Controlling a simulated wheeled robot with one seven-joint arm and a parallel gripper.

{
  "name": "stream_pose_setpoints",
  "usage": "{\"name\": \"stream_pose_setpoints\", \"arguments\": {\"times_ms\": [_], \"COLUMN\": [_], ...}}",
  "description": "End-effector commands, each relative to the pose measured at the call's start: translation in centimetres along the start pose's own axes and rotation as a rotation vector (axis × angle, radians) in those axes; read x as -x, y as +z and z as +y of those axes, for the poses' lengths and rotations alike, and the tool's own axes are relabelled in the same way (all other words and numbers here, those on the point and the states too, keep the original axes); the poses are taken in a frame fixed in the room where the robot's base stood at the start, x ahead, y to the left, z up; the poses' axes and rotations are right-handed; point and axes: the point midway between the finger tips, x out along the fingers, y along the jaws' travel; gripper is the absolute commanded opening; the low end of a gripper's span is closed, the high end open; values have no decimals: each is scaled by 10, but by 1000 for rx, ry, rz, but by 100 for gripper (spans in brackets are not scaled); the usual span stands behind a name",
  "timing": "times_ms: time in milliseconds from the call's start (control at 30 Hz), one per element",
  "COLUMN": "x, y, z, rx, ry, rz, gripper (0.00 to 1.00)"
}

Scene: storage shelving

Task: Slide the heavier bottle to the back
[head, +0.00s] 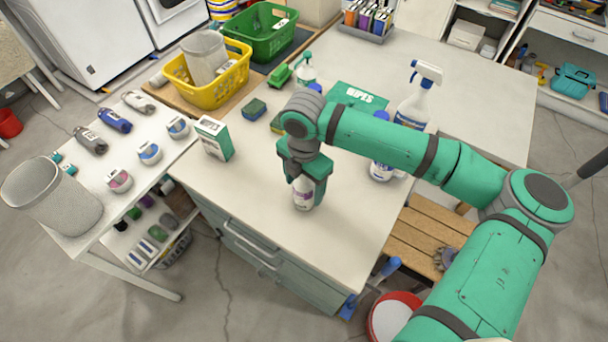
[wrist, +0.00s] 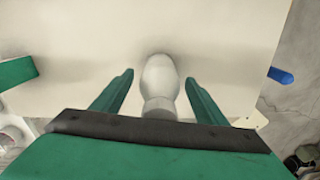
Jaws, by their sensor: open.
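A white bottle with a purplish label (head: 303,196) stands upright near the front edge of the worktop. My gripper (head: 304,178) is over it from above and hides its upper part. In the wrist view the white bottle (wrist: 159,82) stands between the two spread fingers of my gripper (wrist: 159,76), with a gap on each side. A second white bottle with a blue label (head: 381,171) stands to the right, partly hidden behind my arm. Which bottle is heavier cannot be told by sight.
A white spray bottle (head: 415,106), a green wipes box (head: 356,96) and a green-and-white carton (head: 214,138) stand on the worktop (head: 250,190). A sponge (head: 254,107) lies behind the carton. A yellow basket (head: 207,90) is at the back left. The worktop left of my gripper is clear.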

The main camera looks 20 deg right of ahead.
Motion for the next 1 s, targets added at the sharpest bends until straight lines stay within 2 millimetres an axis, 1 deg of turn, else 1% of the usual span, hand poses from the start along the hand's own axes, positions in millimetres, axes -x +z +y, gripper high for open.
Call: {"name": "stream_pose_setpoints", "arguments": {"times_ms": [100, 200, 533, 567, 600, 767, 800, 1000], "x": [-10, -15, -17, -17, -17, -17, -17, -17], "y": [0, 0, 0, 0, 0, 0, 0, 1], "z": [0, 0, 0, 0, 0, 0, 0, 1], "rx": [0, 0, 1, 1, 1, 1, 1, 7], "ry": [0, 0, 0, 0, 0, 0, 0, 1], "rz": [0, 0, -1, -1, -1, -1, -1, -1], "gripper": [66, 66, 66, 62, 52, 14, 11, 11]}}
